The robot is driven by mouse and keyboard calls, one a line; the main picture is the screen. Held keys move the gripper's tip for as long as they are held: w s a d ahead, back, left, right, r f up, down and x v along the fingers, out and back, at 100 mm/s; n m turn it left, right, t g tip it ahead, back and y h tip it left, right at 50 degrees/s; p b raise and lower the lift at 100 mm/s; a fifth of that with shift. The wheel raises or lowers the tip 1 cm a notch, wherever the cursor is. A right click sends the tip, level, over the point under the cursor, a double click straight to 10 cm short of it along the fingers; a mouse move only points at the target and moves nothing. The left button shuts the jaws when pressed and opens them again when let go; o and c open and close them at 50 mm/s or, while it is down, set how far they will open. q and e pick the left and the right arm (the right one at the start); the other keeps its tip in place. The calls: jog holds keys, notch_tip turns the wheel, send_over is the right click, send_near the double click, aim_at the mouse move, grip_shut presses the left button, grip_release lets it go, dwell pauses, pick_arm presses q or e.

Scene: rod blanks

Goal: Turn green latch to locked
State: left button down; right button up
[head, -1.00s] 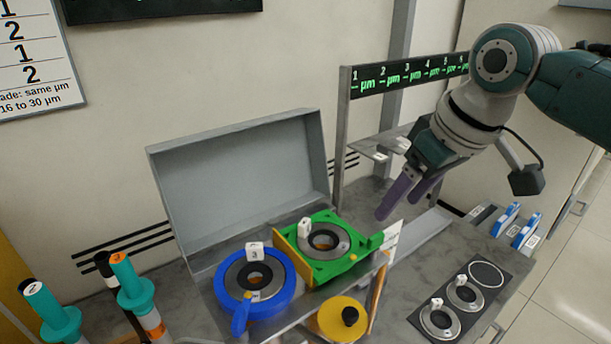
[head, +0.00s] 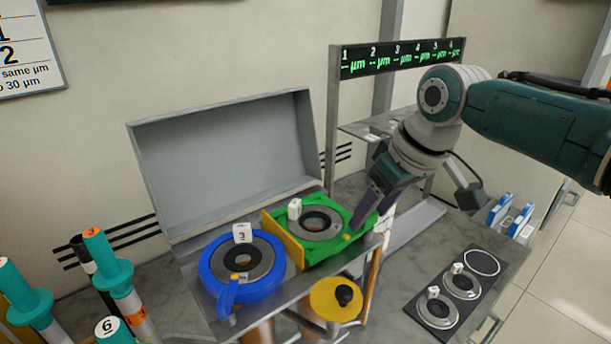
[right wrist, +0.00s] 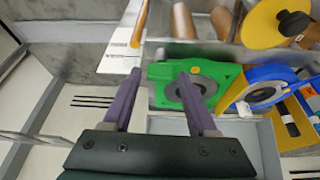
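The green fixture (head: 306,242) holds a grey ring and a white number tag, with a yellow plate on its left side. Its green latch tab (right wrist: 160,71) sticks out at one side, toward my right gripper. My right gripper (head: 368,210) has purple fingers pointing down at this side of the fixture, partly hiding the tab in the head view. In the right wrist view my right gripper (right wrist: 160,76) has its fingers apart, with the tab between or just beyond the tips; contact cannot be told. My left gripper is not in view.
A blue ring fixture (head: 212,283) with a blue lever stands left of the green one. A yellow disc (head: 328,311) with a black knob is in front. An open grey lid (head: 225,150) stands behind. Teal-topped rods (head: 112,275) are at left, a dark ring tray (head: 428,311) at right.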

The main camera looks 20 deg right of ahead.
grip_shut()
dwell(0.4)
jog(key=shift+a+r+m+h+p, duration=0.1)
jog(key=shift+r+m+h+p, duration=0.2)
jog(key=shift+m+p, duration=0.8)
jog(key=shift+a+f+m+h+p, duration=0.1)
jog(key=shift+m+h+p, duration=0.4)
jog(key=shift+m+p, duration=0.55)
jog(key=shift+a+f+m+h, duration=0.15)
jog(key=shift+m+h, duration=0.25)
jog(key=shift+m, duration=0.75)
jog(key=shift+m+h, duration=0.6)
jog(key=shift+m, duration=0.8)
